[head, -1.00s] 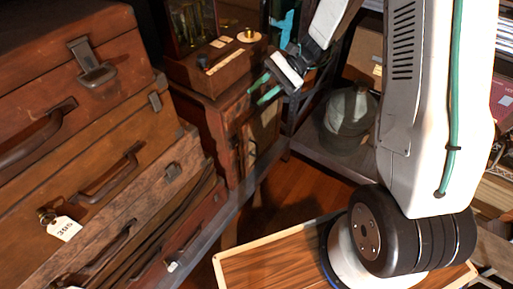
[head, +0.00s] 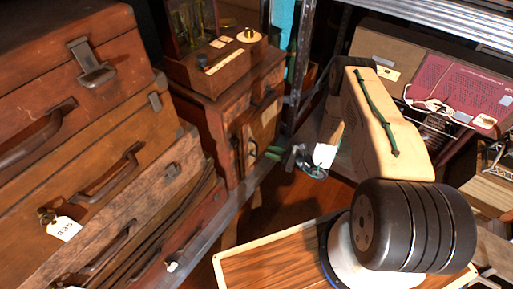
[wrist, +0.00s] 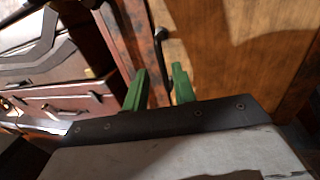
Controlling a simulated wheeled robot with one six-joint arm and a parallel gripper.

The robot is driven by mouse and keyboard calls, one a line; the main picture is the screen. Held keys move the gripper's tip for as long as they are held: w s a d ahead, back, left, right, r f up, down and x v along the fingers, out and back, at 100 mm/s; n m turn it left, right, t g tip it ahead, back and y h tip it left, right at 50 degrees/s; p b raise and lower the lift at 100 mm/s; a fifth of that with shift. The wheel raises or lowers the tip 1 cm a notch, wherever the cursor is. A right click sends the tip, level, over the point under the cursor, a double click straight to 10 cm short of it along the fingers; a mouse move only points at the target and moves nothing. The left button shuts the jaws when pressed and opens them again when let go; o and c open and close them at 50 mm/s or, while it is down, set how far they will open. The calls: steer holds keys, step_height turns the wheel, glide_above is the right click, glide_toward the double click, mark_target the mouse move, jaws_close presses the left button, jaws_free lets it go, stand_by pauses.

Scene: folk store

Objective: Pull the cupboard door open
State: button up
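The wooden cupboard stands beyond the suitcases in the head view, its light door (head: 266,122) facing right and looking shut. In the wrist view the door (wrist: 225,50) fills the upper right. A dark, thin, upright handle (wrist: 160,50) stands near the door's left edge. My gripper (head: 272,152) is low in front of the door in the head view. In the wrist view its green fingers (wrist: 160,82) are apart, one on each side of the handle's lower part. A gap shows between the handle and the left finger; contact at the right finger is unclear.
Stacked suitcases (head: 90,150) fill the left. A wooden box with brass instruments (head: 215,65) stands on the cupboard. A metal shelf rack (head: 302,65) rises close to the cupboard's right. A maroon case (head: 460,85) sits on shelving at right.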

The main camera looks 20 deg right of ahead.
mark_target(257, 155)
steer(key=x, duration=0.7)
steer(key=shift+w+a+f, duration=0.2)
steer(key=shift+f, duration=0.05)
jaws_close()
